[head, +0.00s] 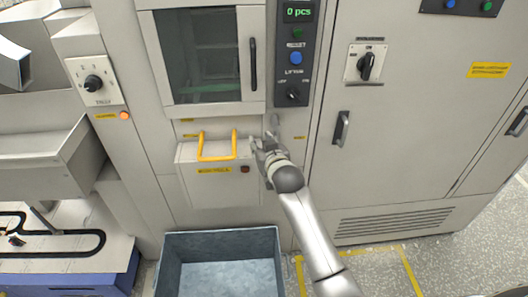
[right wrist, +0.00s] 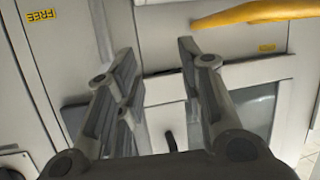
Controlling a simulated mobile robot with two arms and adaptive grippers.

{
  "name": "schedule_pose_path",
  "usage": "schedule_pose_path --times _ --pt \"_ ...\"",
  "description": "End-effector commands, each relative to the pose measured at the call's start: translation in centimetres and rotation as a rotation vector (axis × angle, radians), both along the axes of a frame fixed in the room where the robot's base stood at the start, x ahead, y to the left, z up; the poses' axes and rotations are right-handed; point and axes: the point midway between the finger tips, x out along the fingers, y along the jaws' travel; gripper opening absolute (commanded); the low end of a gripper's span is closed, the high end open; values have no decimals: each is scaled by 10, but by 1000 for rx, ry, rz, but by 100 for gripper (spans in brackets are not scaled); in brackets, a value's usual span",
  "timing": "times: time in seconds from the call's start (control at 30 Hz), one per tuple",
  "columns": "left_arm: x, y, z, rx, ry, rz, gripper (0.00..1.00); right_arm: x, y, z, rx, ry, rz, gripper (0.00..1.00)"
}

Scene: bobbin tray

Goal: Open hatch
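The hatch appears to be the windowed door (head: 202,106) in the machine front, with a dark glass pane and a vertical black handle (head: 252,64) on its right side. It looks closed. In the right wrist view the handle (right wrist: 170,141) shows as a short dark bar beyond the fingers, beside the grey pane (right wrist: 248,112). My right gripper (head: 264,141) is below and a little right of the door, apart from the handle. Its fingers (right wrist: 156,62) are spread with nothing held between them. My left gripper is out of view.
A box with a yellow handle (head: 217,157) juts out left of my right gripper. A control panel (head: 294,60) with buttons and a knob stands right of the door. A grey open bin (head: 221,241) is on the floor below. A cabinet handle (head: 341,128) is farther right.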

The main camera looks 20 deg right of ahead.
Motion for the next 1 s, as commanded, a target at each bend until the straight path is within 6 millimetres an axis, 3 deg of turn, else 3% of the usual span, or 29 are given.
schedule_pose_path --times 0.1,0.3,0.83,0.93,1.0 --pt "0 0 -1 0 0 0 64 -3 1 -17 -3 23 5 35" --pt "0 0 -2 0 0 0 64 -5 2 -31 -5 43 10 35" --pt "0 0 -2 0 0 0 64 -6 2 -34 -5 48 9 35" --pt "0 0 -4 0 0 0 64 -11 3 -55 -9 78 15 35" --pt "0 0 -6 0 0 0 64 -19 4 -86 -13 121 23 35"
